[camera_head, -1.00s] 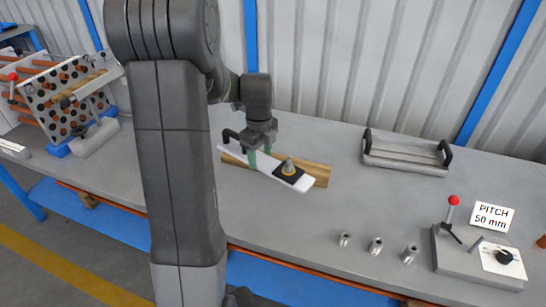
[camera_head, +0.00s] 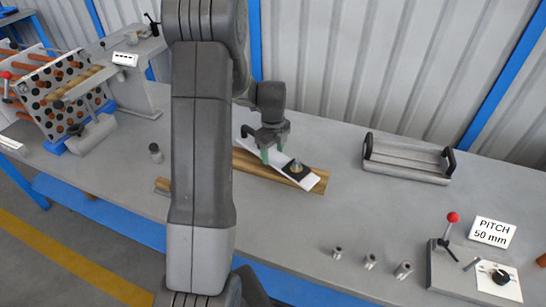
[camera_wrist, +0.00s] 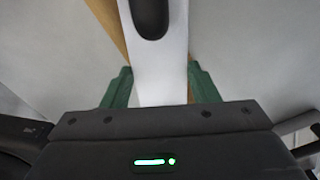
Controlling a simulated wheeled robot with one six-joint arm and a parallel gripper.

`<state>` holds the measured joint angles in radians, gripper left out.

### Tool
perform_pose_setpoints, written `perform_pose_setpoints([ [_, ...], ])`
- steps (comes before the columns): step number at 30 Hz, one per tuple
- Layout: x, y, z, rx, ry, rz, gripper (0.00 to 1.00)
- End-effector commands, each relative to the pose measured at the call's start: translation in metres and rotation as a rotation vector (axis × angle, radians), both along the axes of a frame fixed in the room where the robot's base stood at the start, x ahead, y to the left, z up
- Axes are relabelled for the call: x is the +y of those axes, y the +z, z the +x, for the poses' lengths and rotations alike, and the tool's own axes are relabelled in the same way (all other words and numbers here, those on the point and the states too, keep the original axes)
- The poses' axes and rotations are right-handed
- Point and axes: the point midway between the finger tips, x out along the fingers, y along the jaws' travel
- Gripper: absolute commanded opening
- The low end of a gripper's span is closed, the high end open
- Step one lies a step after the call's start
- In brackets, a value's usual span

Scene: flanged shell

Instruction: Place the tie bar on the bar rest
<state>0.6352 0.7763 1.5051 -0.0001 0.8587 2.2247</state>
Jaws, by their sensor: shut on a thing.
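The tie bar, a flat white bar (camera_head: 281,167), slants across a wooden strip (camera_head: 246,161) on the bench. In the wrist view the two green fingers (camera_wrist: 158,88) stand at either side of the bar (camera_wrist: 162,75), which has a dark rounded slot. I cannot tell whether the bar touches the wood. No bar rest is labelled; the wooden strip under the bar may be it.
A grey tray with black handles (camera_head: 408,160) stands at the right rear. A red-knobbed lever fixture (camera_head: 470,275) and a pitch sign (camera_head: 493,233) are at right. A tube rack (camera_head: 62,95) is at left.

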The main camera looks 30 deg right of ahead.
Motion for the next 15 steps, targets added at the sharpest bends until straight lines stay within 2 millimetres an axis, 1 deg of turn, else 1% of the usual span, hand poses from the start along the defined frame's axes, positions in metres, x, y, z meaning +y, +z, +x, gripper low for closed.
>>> perform_pose_setpoints([
  [3,0.0,-0.016,0.0,0.002,0.0,0.001,0.06],
  [6,0.0,-0.026,0.0,0.001,0.0,0.001,0.06],
  [15,0.0,-0.029,0.0,0.0,0.001,-0.001,0.06],
])
